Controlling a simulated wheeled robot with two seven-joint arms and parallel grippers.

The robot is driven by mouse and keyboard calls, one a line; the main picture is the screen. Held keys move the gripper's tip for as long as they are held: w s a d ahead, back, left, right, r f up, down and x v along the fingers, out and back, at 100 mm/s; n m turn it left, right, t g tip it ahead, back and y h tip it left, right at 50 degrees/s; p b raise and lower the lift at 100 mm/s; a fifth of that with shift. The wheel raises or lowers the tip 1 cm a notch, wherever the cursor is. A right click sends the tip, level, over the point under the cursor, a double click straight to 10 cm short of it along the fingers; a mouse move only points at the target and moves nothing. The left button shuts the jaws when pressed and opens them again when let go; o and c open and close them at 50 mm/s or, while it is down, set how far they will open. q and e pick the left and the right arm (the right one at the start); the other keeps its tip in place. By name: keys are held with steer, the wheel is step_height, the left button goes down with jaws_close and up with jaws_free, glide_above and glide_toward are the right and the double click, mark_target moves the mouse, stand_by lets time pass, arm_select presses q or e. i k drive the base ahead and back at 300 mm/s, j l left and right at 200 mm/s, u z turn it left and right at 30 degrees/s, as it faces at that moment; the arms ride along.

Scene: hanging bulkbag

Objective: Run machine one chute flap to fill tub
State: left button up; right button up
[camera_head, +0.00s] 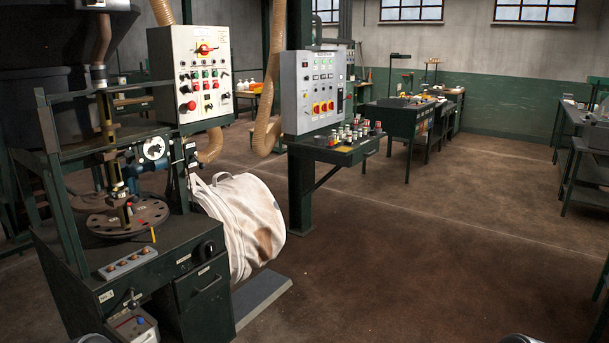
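A dark green machine (150,262) with a round drilled plate (128,217), a dial gauge and a column stands at the left. I cannot make out a chute flap or a tub. A light control box (192,75) with coloured buttons and a red switch stands behind the machine. A grey control box (314,92) is on a green post to its right. Neither gripper shows; only small grey rounded pieces, probably mine, appear at the bottom edge.
A large white fabric bag (240,222) bulges beside the machine, above a grey floor plate (262,298). A shelf (345,153) with small coloured items juts from the post. Workbenches (408,118) stand at the back and far right. The brown floor at centre right is clear.

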mark_target(140, 321)
steer(key=u, duration=1.2)
